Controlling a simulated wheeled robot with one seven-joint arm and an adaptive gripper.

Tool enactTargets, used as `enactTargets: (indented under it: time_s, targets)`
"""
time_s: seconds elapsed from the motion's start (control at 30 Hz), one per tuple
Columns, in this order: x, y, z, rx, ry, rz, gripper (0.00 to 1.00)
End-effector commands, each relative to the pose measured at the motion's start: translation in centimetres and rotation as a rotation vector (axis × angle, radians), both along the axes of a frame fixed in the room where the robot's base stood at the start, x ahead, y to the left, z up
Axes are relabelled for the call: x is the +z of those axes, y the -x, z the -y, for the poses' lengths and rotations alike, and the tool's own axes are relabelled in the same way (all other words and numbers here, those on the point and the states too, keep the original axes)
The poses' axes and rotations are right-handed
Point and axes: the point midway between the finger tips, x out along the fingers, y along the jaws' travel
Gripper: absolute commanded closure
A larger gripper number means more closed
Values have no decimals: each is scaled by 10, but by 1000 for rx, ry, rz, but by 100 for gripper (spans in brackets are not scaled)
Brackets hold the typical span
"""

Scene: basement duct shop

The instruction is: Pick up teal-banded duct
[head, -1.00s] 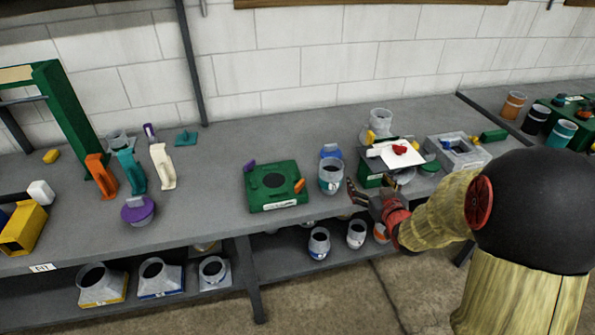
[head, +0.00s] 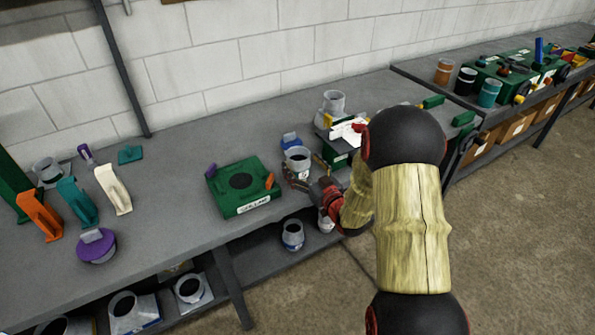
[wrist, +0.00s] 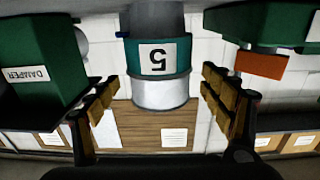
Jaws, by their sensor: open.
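The teal-banded duct (wrist: 160,95) shows in the wrist view as a pale grey cylinder with a teal band and a white label reading "5"; that view is upside down. In the head view the duct (head: 298,155) stands upright near the bench's front edge, its band not clear there. My gripper (head: 306,173) is open at the duct, a finger on each side. In the wrist view my gripper (wrist: 161,103) shows gaps between both fingers and the duct. The duct's lower part is partly hidden by my gripper in the head view.
A green box (head: 243,187) with purple and orange parts sits left of the duct. A blue item (head: 290,140) lies just behind it. A green damper box (wrist: 35,60) stands close on the other side. Another grey duct (head: 333,102) is farther back.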

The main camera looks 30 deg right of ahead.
Motion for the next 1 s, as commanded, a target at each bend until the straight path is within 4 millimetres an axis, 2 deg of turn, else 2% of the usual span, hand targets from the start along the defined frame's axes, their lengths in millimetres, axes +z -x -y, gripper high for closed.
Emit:
enactTargets:
  time_s: [0.17,0.4,1.0]
  targets:
    - [-2,-24,-1,1,0,0,20]
    - [-1,-26,0,0,0,-1,20]
    - [-1,-26,-1,0,0,-1,54]
